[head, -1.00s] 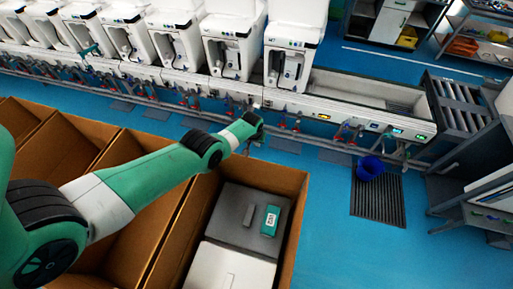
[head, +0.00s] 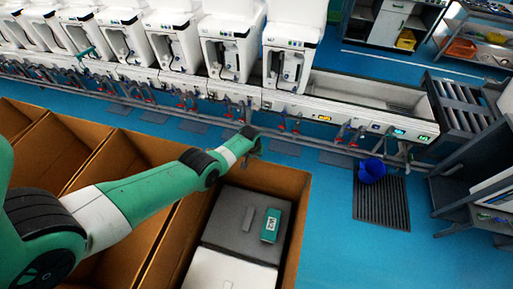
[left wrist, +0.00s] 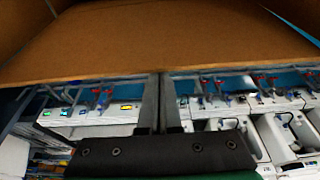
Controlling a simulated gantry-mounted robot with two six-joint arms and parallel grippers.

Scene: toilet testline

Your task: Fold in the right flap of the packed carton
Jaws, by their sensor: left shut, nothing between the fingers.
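The packed carton (head: 292,238) is open brown cardboard at the bottom middle of the head view. Inside lie a grey box (head: 232,237), a white box (head: 222,272), a small teal pack (head: 271,226) and a small grey piece (head: 247,219). My left gripper (head: 255,148) is shut and empty, above the carton's far side. In the left wrist view its fingers (left wrist: 161,85) are together, with their tips close to the edge of a cardboard panel (left wrist: 170,40); contact cannot be told. I cannot clearly make out the right flap in the head view. My right gripper is not in view.
More open cartons (head: 55,150) stand to the left under my left arm. The testline bench (head: 330,105) with white toilets (head: 230,50) runs behind. The blue floor right of the carton is clear.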

